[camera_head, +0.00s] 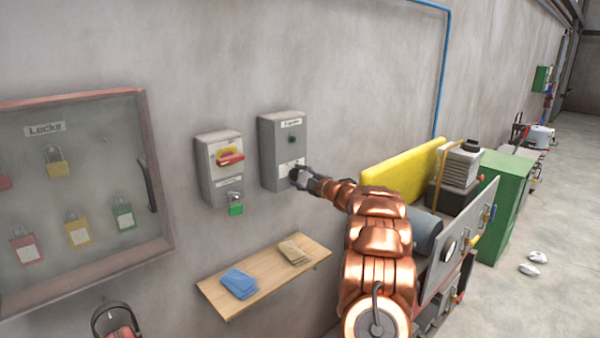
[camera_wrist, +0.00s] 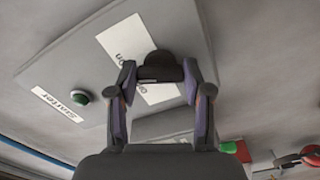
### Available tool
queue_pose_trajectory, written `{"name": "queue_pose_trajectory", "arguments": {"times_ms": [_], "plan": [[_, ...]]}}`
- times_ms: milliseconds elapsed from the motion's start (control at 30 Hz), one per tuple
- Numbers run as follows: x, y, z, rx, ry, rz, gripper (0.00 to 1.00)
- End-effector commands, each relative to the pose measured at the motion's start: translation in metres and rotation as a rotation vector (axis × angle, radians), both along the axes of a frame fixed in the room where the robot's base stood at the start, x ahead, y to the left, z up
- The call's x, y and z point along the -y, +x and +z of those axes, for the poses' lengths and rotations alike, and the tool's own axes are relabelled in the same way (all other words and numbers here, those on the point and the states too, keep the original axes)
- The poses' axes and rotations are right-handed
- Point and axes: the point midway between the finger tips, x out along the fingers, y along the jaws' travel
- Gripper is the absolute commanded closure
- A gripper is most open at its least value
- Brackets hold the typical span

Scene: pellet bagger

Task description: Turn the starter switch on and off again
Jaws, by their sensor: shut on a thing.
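The starter box (camera_head: 272,152) is a grey box on the wall with a white label at its top and a dark green button or lamp (camera_head: 292,139). In the wrist view the starter box (camera_wrist: 185,40) carries a "STARTER" label and the green button (camera_wrist: 80,97). The black starter switch knob (camera_wrist: 160,65) sits on a white plate with "on" lettering. My gripper (camera_wrist: 158,85) is shut on the knob, one finger at each side. In the head view my gripper (camera_head: 300,178) is at the lower part of the box and hides most of the knob.
Left of the box is a grey isolator (camera_head: 215,180) with a red handle (camera_head: 231,159) and a green padlock (camera_head: 236,210). A wooden shelf (camera_head: 265,285) is below. A locks cabinet (camera_head: 160,255) is at left. Machinery with a yellow panel (camera_head: 400,165) is at right.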

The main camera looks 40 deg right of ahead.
Motion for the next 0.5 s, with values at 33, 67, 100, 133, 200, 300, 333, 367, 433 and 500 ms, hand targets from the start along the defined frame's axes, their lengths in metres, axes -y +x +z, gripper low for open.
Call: {"name": "queue_pose_trajectory", "arguments": {"times_ms": [33,67,100,133,200,300,333,367,433,500], "plan": [[-0.0005,0.0002,0.0010,0.000,0.025,0.000,0.85],[-0.0004,0.0002,0.0007,0.000,0.039,0.000,0.85],[-0.0006,0.0002,0.0005,-0.001,0.057,0.001,0.85],[-0.0005,0.0002,0.0003,0.000,0.068,0.001,0.85],[-0.0006,0.0003,0.0001,0.000,0.091,0.001,0.85],[-0.0005,0.0002,-0.0002,0.001,0.114,0.000,0.85],[-0.0005,0.0002,-0.0002,0.002,0.119,0.000,0.85],[-0.0005,0.0002,-0.0003,0.002,0.124,0.000,0.85],[-0.0005,0.0002,-0.0004,0.002,0.130,0.000,0.85],[-0.0005,0.0002,-0.0005,0.002,0.134,0.000,0.85]]}}
